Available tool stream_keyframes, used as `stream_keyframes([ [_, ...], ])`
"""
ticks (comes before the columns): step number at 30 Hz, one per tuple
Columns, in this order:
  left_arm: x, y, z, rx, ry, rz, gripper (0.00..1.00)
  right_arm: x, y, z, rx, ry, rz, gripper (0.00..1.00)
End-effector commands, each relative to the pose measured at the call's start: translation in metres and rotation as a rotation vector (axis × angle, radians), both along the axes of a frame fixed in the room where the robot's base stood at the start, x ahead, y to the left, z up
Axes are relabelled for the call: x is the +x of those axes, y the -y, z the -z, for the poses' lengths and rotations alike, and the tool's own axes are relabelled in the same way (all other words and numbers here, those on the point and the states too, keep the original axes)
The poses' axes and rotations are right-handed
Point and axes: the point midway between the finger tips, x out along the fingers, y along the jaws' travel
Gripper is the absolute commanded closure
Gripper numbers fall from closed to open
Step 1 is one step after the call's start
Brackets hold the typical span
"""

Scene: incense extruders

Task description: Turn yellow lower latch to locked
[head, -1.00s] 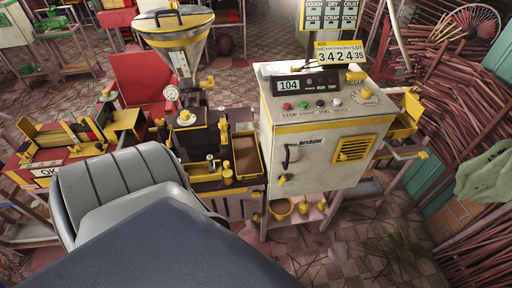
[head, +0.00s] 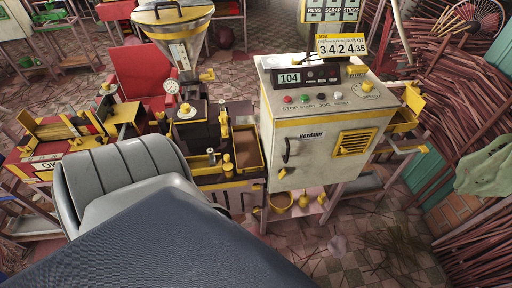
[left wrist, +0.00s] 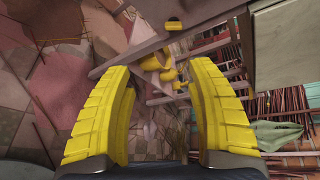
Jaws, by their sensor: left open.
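The pale control cabinet (head: 318,160) stands right of centre in the head view. A black handle (head: 287,150) is on the left side of its door. The small yellow lower latch (head: 282,173) sits below that handle; it is too small to tell its exact angle. My right gripper is in neither view.
Stick bundles (head: 455,110) line the right. Tiled floor (head: 375,240) lies open in front.

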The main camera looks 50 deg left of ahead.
Motion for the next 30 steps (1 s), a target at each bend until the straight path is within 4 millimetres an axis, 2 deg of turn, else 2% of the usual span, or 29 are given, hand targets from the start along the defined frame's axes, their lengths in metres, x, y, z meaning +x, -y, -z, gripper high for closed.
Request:
stream_keyframes([
  [4,0.003,-0.003,-0.016,0.087,0.022,0.014,0.44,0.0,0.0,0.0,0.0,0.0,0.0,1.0],
  [11,0.015,-0.014,-0.017,0.116,0.021,0.014,0.44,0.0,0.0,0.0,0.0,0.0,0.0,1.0],
  [30,0.098,-0.083,0.005,0.114,0.018,0.014,0.44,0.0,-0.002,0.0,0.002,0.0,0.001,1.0],
])
